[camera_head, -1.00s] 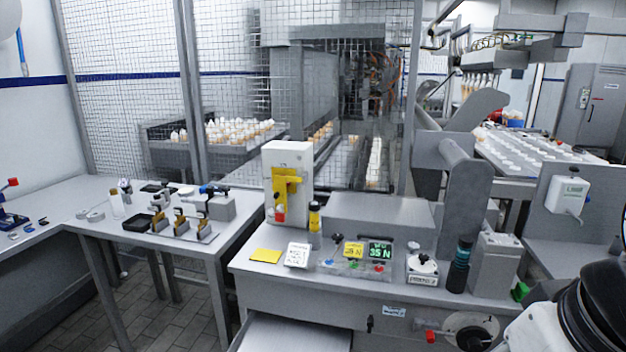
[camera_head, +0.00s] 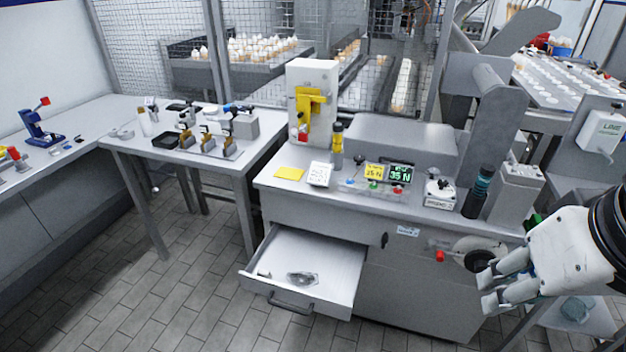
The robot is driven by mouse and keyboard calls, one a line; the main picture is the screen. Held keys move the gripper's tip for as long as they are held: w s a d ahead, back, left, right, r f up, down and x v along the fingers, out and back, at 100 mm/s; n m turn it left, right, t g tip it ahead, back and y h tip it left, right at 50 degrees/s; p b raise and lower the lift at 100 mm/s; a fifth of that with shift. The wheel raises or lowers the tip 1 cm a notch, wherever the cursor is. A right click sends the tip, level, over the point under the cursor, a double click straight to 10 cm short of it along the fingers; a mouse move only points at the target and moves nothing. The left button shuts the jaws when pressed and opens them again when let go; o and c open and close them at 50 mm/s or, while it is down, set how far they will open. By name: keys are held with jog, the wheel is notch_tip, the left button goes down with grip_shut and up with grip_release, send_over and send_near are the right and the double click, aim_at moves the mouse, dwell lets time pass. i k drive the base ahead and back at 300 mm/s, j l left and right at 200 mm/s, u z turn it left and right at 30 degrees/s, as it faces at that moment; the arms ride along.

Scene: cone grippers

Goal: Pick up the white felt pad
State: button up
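I cannot make out a white felt pad for certain in this view. An open drawer (camera_head: 335,253) below the counter holds a crumpled clear or grey item (camera_head: 302,279) and a small dark bit near its left side. A small white card with dark print (camera_head: 319,175) sits on the counter. My gripper (camera_head: 484,290) is at the right, in front of the cabinet and right of the drawer. Its fingers point left and stand apart, with nothing seen between them.
The counter (camera_head: 272,183) bears a yellow note (camera_head: 289,173), a white-and-yellow stand (camera_head: 313,95), a display (camera_head: 400,174) and a dark bottle (camera_head: 478,192). A side table (camera_head: 137,151) holds small fixtures. A red-knobbed handwheel (camera_head: 474,255) is near my gripper. Floor (camera_head: 180,290) is clear at left.

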aim_at(261, 273)
jog(key=u, duration=0.85)
jog(key=l+u, duration=0.2)
jog(key=l, duration=0.3)
jog(key=i, duration=0.5)
jog(key=i+j, duration=0.15)
jog(key=i+j+u, duration=0.1)
jog(key=j, duration=0.15)
jog(key=j+u, duration=0.1)
jog(key=j, duration=0.15)
jog(key=i, duration=0.05)
